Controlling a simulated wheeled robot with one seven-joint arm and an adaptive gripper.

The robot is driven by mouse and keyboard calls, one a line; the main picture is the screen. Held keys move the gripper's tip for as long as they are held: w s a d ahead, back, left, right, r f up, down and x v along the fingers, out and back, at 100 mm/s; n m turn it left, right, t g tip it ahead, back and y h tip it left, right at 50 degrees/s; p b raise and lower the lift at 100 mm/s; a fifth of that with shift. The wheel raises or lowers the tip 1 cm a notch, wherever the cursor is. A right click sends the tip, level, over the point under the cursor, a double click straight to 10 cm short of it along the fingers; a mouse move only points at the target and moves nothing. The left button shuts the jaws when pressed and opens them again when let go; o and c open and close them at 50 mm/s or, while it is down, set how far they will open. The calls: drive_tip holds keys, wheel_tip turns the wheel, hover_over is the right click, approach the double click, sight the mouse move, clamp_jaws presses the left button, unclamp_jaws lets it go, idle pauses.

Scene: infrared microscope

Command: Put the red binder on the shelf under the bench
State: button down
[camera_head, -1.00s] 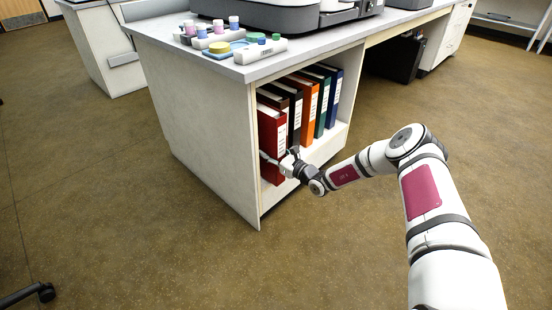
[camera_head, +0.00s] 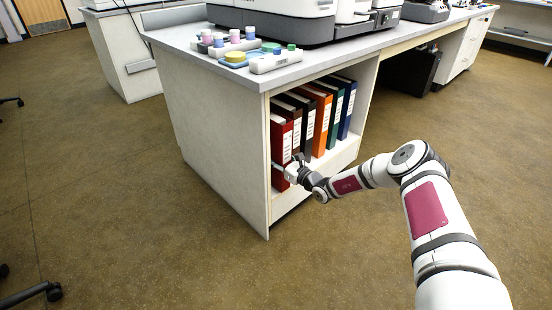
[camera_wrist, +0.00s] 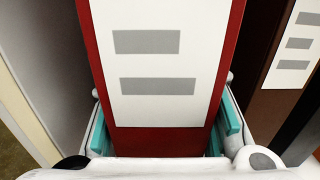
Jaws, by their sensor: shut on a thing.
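The red binder (camera_head: 283,138) stands upright at the left end of the shelf (camera_head: 318,169) under the bench, spine outward. It is close to the left side panel and beside a dark brown binder. My gripper (camera_head: 292,172) is shut on the lower part of its spine. In the wrist view the red binder (camera_wrist: 160,140) fills the middle, with its white label facing me. The teal finger pads lie along both sides of it (camera_wrist: 160,128). The binder's bottom edge is partly hidden by my gripper.
Brown (camera_wrist: 292,60), black, orange (camera_head: 321,122), green and blue (camera_head: 347,108) binders stand in a row to the right. The bench top (camera_head: 190,42) overhangs the shelf and carries coloured labware and a large instrument. The floor in front is clear.

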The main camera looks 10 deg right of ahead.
drive_tip(key=shift+f, duration=0.4)
drive_tip(key=c, duration=0.8)
unclamp_jaws()
drive_tip(key=shift+c, duration=0.2)
drive_tip(key=o, duration=0.5)
drive_tip(key=shift+f, duration=0.15)
drive_tip(key=shift+p+v, duration=0.9)
drive_tip(key=shift+v, duration=0.25)
drive_tip(key=p+v, duration=0.4)
drive_tip(key=v, duration=0.3)
drive_tip(key=shift+s+d, duration=0.2)
drive_tip(key=shift+s, duration=0.1)
